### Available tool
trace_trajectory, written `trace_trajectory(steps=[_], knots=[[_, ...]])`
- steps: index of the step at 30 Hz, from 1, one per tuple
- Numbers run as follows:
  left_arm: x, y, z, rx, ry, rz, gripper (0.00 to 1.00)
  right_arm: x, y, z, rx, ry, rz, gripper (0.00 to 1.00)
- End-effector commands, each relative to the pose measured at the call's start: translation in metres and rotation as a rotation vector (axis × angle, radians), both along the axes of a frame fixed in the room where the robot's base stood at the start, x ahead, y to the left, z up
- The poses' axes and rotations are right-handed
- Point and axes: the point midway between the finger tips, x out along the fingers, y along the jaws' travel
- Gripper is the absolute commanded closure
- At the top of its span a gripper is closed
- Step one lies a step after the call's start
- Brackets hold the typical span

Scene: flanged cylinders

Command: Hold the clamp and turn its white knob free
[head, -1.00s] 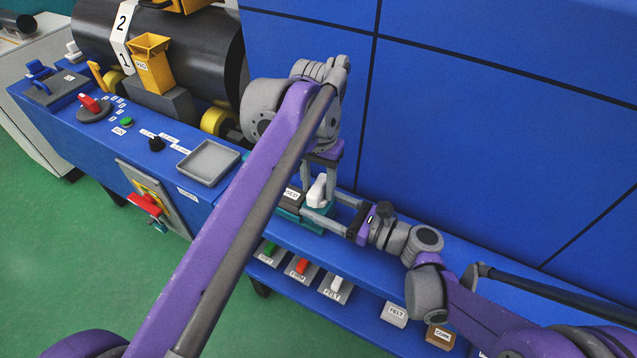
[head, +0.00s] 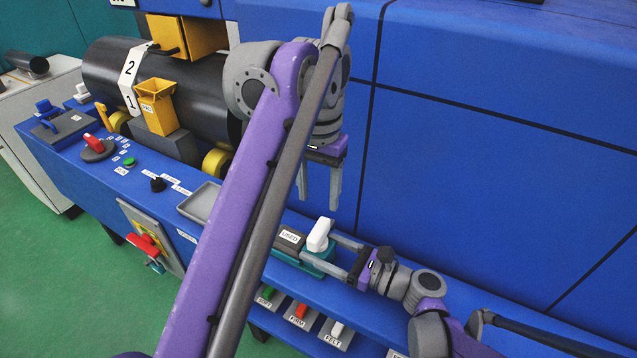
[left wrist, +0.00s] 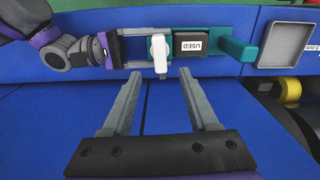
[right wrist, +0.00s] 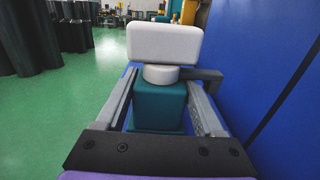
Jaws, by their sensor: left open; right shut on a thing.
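The teal clamp (head: 318,264) lies on the blue bench with its white knob (head: 319,234) on top at its right end. A dark block (head: 289,239) labelled USED sits in the clamp beside the knob. In the left wrist view the knob's bar (left wrist: 159,54) lies across the clamp's length. My right gripper (head: 319,252) is shut on the clamp's teal body (right wrist: 159,106), one finger on each side below the knob. My left gripper (head: 318,203) is open and empty, pointing down above and behind the knob, clear of it.
A grey tray (head: 200,202) is left of the clamp, partly behind my left arm. The blue wall panel (head: 480,150) rises close behind. A lower shelf holds labelled blocks, such as one marked FELT (head: 337,333). A red-handled switch (head: 145,245) is on the bench front.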

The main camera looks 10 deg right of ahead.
Motion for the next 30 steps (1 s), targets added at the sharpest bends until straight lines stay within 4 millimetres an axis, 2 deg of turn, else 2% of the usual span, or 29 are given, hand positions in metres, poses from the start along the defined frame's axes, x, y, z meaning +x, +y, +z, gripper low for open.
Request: trace_trajectory(steps=[7, 23, 24, 29, 30], knots=[[0.000, 0.000, 0.017, 0.000, 0.000, 0.000, 0.40, 0.000, 0.000, 0.000, -0.001, -0.001, 0.000, 1.00], [0.000, 0.000, 0.019, 0.000, 0.000, 0.000, 0.40, 0.000, 0.000, 0.000, -0.001, -0.001, 0.000, 1.00], [0.000, 0.000, 0.019, 0.000, 0.000, 0.000, 0.40, 0.000, 0.000, 0.000, -0.001, -0.001, 0.000, 0.29], [0.000, 0.000, 0.019, 0.000, 0.000, 0.000, 0.40, 0.000, 0.000, 0.000, 0.000, 0.000, 0.000, 0.00], [0.000, 0.000, 0.019, 0.000, 0.000, 0.000, 0.40, 0.000, 0.000, 0.000, 0.000, 0.000, 0.000, 0.00]])
